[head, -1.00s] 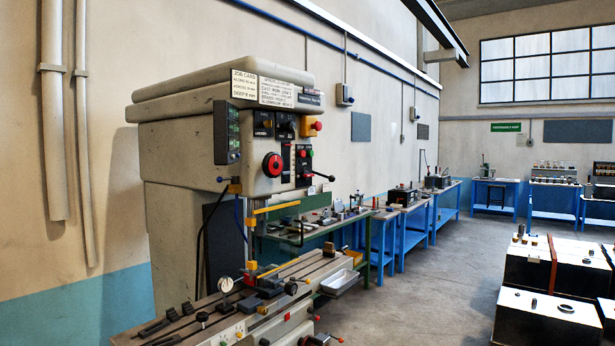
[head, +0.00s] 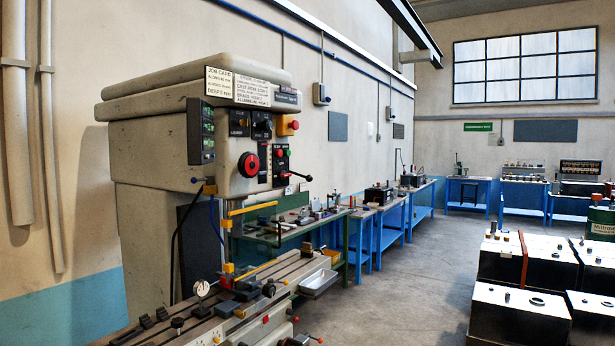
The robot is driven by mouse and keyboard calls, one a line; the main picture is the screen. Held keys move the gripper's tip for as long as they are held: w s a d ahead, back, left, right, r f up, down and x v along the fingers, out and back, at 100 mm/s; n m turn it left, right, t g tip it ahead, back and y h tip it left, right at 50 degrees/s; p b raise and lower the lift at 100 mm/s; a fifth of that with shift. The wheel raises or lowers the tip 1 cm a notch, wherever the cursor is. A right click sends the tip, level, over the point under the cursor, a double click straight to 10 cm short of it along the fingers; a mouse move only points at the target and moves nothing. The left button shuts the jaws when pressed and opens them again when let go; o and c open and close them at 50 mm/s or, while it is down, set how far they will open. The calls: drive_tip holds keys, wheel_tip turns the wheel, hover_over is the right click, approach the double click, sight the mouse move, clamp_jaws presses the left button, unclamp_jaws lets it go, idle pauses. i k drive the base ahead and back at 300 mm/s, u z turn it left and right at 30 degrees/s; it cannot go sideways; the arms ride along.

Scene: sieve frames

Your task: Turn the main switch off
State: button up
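A beige milling or drilling machine (head: 150,170) stands at the left against the wall. Its head carries a control panel with a large red round knob on a black disc (head: 248,165), a red button on a yellow block (head: 288,125), and small dark panels with dials and push buttons (head: 262,125). I cannot tell for sure which control is the main switch; the labels are too small to read. A dark lever with a round end (head: 307,178) sticks out to the right of the panel. My gripper is not in view.
The machine's slotted table (head: 250,290) juts toward me at lower left. Blue workbenches (head: 362,240) line the wall, with a white tray (head: 318,283) near the machine. Dark boxes with white tops (head: 520,310) stand at lower right. Grey floor (head: 400,275) between is clear.

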sight(283, 175)
drive_tip(key=z, duration=0.1)
drive_tip(key=i, duration=2.35)
drive_tip(key=u, duration=1.8)
